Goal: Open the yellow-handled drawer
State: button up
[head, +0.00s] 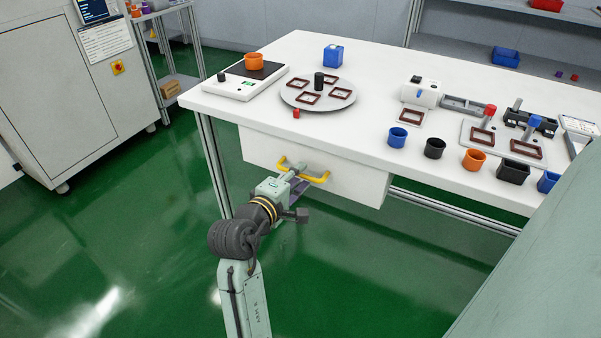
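The white drawer (346,181) hangs under the left part of the white table. Its front carries a yellow handle (318,179), a horizontal bar with bent ends. The drawer looks closed, though its edges are hard to make out. My gripper (293,174) is at the handle, near its middle, and covers part of it. The fingers are small here and overlap the handle, so I cannot tell whether they are open or shut, or whether they touch it.
On the white table (385,95) stand a scale (241,86), a round turntable (318,105) with square frames, and several small pots along the front edge. Table legs (214,165) flank the drawer. The green floor (130,240) in front is clear.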

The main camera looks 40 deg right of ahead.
jog(key=shift+x, duration=0.95)
grip_shut()
